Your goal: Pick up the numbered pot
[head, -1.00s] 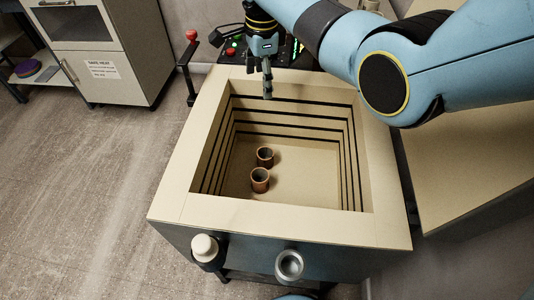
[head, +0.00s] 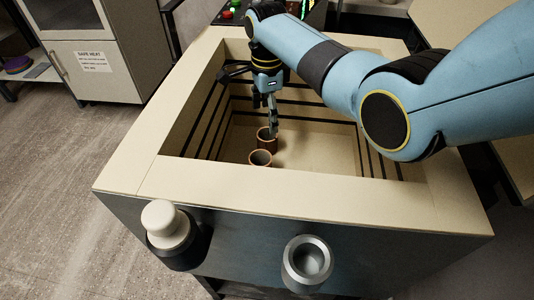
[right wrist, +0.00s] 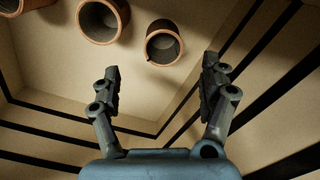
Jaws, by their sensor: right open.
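Several views of terracotta pots show inside a square, deep beige chamber (head: 150,185). In the head view one pot (head: 266,146) stands under my right gripper (head: 272,122), partly covered by it, and another pot (head: 260,159) stands nearer the front wall. The right wrist view shows three pots: one (right wrist: 164,44) just beyond the gap between the fingers, one (right wrist: 102,20) left of it, and one (right wrist: 12,6) cut off at the corner. I can read no number on any pot. My right gripper (right wrist: 160,75) is open and empty. My left gripper is not visible.
The chamber's dark-striped walls (right wrist: 60,115) rise close around the right gripper. A white-capped knob (head: 164,222) and a metal cup (head: 307,262) sit at the chamber's front. A cabinet (head: 95,68) stands at the left.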

